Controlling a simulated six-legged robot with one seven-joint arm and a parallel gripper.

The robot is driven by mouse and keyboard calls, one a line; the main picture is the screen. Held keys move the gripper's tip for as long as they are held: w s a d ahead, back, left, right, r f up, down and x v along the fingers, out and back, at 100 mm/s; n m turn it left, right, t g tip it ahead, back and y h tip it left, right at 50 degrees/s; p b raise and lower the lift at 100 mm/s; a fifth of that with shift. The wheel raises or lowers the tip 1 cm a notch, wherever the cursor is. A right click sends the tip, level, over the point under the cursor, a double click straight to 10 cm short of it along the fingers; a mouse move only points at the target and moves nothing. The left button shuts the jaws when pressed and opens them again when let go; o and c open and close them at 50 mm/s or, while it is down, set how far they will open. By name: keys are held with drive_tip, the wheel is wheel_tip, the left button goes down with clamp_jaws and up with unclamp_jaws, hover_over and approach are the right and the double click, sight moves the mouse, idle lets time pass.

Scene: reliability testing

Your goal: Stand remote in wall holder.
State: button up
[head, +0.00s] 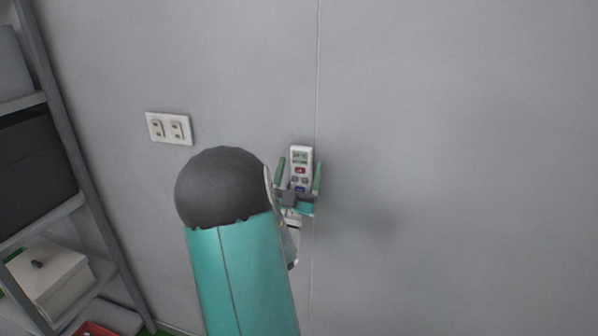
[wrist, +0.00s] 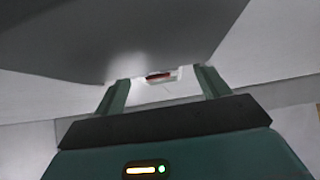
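The remote (head: 301,163) is white, with a small display, a red button and a blue button. In the head view it is upright, close to the wall, with its face toward the camera. My gripper (head: 299,172) has its green fingers on either side of the remote, with slight gaps visible. In the wrist view the fingers (wrist: 163,88) are spread apart. A small pale piece with a dark red strip (wrist: 160,76) shows beyond them; I cannot tell if it is remote or holder.
A double wall outlet (head: 170,128) is left of my arm. A metal shelf rack (head: 83,175) at the far left holds a dark box (head: 35,165) and a white lidded box (head: 50,278). The wall to the right (head: 460,150) is bare.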

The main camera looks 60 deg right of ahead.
drive_tip(key=v, duration=1.3)
drive_tip(key=shift+a+f, duration=0.25)
drive_tip(key=shift+f, duration=0.1)
idle(0.6)
